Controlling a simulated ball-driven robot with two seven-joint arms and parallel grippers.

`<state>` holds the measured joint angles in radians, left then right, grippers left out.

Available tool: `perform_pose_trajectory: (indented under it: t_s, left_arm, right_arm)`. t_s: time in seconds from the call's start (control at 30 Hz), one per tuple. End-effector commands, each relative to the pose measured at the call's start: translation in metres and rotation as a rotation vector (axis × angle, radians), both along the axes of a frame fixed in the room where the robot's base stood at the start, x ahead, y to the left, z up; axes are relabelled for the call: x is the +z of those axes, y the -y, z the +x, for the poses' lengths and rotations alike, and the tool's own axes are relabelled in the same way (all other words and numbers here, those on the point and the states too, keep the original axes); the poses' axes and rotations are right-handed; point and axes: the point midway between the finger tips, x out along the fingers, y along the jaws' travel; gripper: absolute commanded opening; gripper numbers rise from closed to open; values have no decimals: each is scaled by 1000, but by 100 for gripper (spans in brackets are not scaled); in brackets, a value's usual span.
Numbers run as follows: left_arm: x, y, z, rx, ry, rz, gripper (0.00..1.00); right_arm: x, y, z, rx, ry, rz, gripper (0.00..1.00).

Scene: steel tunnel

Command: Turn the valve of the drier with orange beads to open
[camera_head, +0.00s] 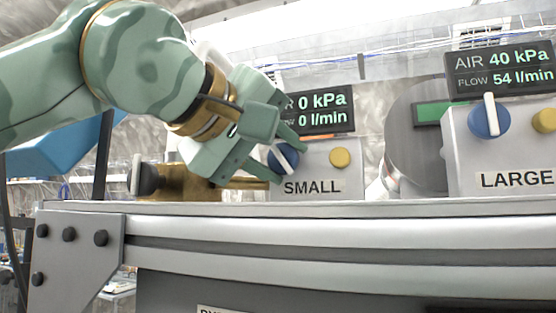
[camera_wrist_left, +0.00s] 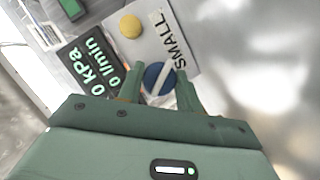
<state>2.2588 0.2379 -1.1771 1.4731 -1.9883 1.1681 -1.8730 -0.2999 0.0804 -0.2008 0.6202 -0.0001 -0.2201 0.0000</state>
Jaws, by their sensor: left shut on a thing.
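My left gripper (camera_head: 287,164) reaches in from the left and is shut on the blue knob (camera_head: 281,157) of the box labelled SMALL (camera_head: 318,172). In the left wrist view the two green fingers (camera_wrist_left: 157,88) stand on either side of this blue knob (camera_wrist_left: 156,76), which has a white pointer bar. In the head view the bar is tilted, top to the left. The display (camera_head: 325,109) above the box reads 0 kPa and 0 l/min. I cannot make out any orange beads. My right gripper is not in view.
A box labelled LARGE (camera_head: 507,163) stands to the right; its blue knob (camera_head: 489,119) has an upright pointer, and its display (camera_head: 503,69) reads 40 kPa and 54 l/min. A yellow button (camera_head: 340,158) is beside the held knob. A brass fitting (camera_head: 188,184) lies under my left arm.

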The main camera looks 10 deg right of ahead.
Motion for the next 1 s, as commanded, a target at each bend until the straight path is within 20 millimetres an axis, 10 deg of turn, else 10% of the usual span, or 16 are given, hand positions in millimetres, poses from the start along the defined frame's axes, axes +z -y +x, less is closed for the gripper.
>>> perform_pose_trajectory:
  t_s: [0.5, 0.53, 0.6, 1.0]
  left_arm:
    - [-1, 0, 0, 1, -14, -17, 12]
    - [-1, 0, 0, 1, -14, -16, 43]
    - [-1, 0, 0, 1, -14, -16, 57]
    - [0, 0, 0, 1, -12, -16, 57]
  right_arm:
    - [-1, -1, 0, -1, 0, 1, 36]
    - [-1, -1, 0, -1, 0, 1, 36]
    - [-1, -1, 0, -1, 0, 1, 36]
    - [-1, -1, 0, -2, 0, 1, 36]
